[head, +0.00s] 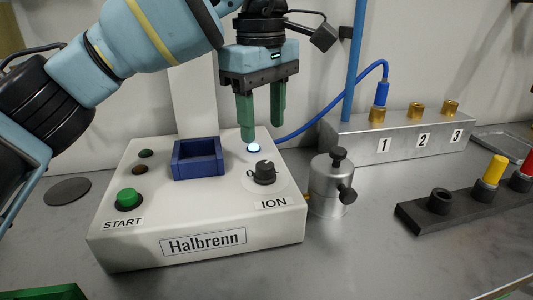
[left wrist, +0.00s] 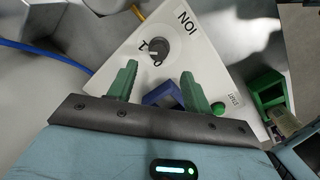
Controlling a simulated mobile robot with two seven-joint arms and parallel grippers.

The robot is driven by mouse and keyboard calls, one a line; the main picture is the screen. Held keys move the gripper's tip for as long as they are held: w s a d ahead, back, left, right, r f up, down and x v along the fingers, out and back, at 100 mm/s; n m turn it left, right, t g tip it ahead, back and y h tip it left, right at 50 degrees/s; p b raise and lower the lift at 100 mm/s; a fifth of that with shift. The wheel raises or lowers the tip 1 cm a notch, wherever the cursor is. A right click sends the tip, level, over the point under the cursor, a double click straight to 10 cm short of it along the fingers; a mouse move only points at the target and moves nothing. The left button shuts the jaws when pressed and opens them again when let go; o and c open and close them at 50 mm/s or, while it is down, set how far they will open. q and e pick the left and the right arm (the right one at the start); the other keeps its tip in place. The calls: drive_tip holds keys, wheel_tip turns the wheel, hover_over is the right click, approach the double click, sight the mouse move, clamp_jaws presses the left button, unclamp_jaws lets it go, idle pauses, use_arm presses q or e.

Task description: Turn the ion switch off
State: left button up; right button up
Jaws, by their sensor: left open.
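The ion switch is a black round knob (head: 265,173) on a pale dial at the right of the white Halbrenn box (head: 130,240), above the ION label (head: 273,204). The knob also shows in the left wrist view (left wrist: 158,50), beyond the fingertips; its exact pointer setting is hard to read. A small light (head: 253,148) behind the knob glows bluish white. My left gripper (head: 263,122) points down with its green fingers apart and empty, above the back of the box and clear of the knob. The fingers show in the left wrist view (left wrist: 158,70).
A blue square holder (head: 198,170) and a green START button (head: 128,198) sit on the box. A metal cylinder with black knobs (head: 330,185) stands close right of it. A blue cable (head: 330,108) runs behind. A dark rack (head: 420,220) is farther right.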

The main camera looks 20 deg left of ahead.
sight(265, 164)
use_arm(q)
wheel_tip(265, 164, down, 6)
drive_tip(key=shift+w+f+b, duration=0.1)
drive_tip(key=shift+w+b, duration=0.05)
drive_tip(key=shift+b, duration=0.35)
drive_tip(key=shift+f, duration=0.6)
drive_tip(key=shift+c, duration=0.4)
